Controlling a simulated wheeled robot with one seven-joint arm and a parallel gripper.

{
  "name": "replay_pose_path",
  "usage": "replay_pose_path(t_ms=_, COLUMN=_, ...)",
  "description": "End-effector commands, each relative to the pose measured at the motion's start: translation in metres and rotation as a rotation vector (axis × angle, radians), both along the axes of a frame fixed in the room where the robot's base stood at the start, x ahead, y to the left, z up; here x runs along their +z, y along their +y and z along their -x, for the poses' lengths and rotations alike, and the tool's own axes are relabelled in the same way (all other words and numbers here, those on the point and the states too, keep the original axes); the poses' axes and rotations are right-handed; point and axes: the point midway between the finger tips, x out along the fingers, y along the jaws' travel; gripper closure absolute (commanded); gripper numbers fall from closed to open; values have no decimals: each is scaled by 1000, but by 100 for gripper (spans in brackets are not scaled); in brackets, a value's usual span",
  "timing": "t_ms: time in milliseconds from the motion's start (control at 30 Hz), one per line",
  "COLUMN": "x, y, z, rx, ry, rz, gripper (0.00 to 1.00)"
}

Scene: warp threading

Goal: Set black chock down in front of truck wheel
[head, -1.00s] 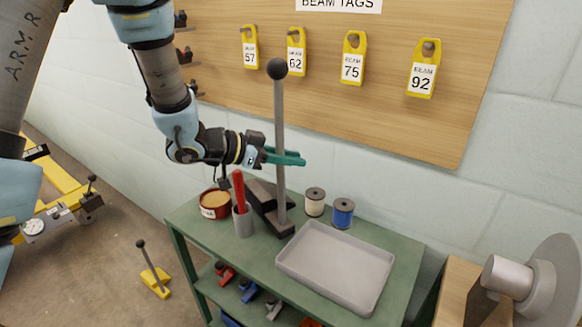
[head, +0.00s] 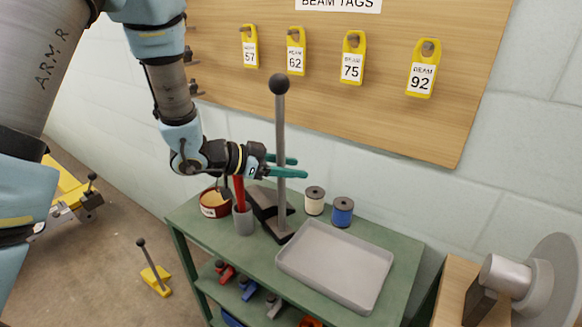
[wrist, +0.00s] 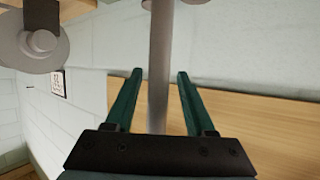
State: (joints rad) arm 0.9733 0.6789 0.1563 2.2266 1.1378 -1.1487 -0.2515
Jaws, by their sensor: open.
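The black chock (head: 264,204) stands on top of the green cart, with a tall grey handle (head: 281,110) ending in a dark ball. My gripper (head: 288,167) is at about mid-height of the handle, with its green fingers apart and level. In the wrist view the handle (wrist: 158,60) stands between the two open fingertips (wrist: 160,74), with a gap on each side. Part of a yellow truck (head: 66,188) shows on the floor at the far left; I cannot make out its wheel clearly.
The green cart (head: 396,272) also holds a grey tray (head: 335,262), two spools, a red tin (head: 215,203) and a grey cup (head: 243,219) with a red tool, close to the chock. A yellow chock (head: 155,280) with a handle stands on the floor. A tag board (head: 385,130) hangs behind.

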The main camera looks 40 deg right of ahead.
Motion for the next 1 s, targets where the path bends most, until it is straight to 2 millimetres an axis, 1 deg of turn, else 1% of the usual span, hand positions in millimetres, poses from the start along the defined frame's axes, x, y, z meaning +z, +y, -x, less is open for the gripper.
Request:
replay_pose_path(t_ms=133, x=2, y=0, z=0, rx=0, ry=0, rz=0, gripper=45)
replay_pose_path(t_ms=267, x=5, y=11, z=-5, rx=4, ry=0, rz=1, gripper=45)
replay_pose_path(t_ms=367, x=11, y=27, z=-10, rx=5, ry=-1, rz=3, gripper=45)
replay_pose_path(t_ms=600, x=31, y=71, z=-25, rx=5, ry=-3, rz=2, gripper=45)
replay_pose_path(t_ms=700, x=38, y=86, z=-29, rx=4, ry=-1, rz=2, gripper=45)
replay_pose_path(t_ms=833, x=44, y=99, z=-33, rx=2, ry=0, rz=1, gripper=45)
replay_pose_path(t_ms=1000, x=47, y=105, z=-35, rx=0, ry=0, rz=0, gripper=45)
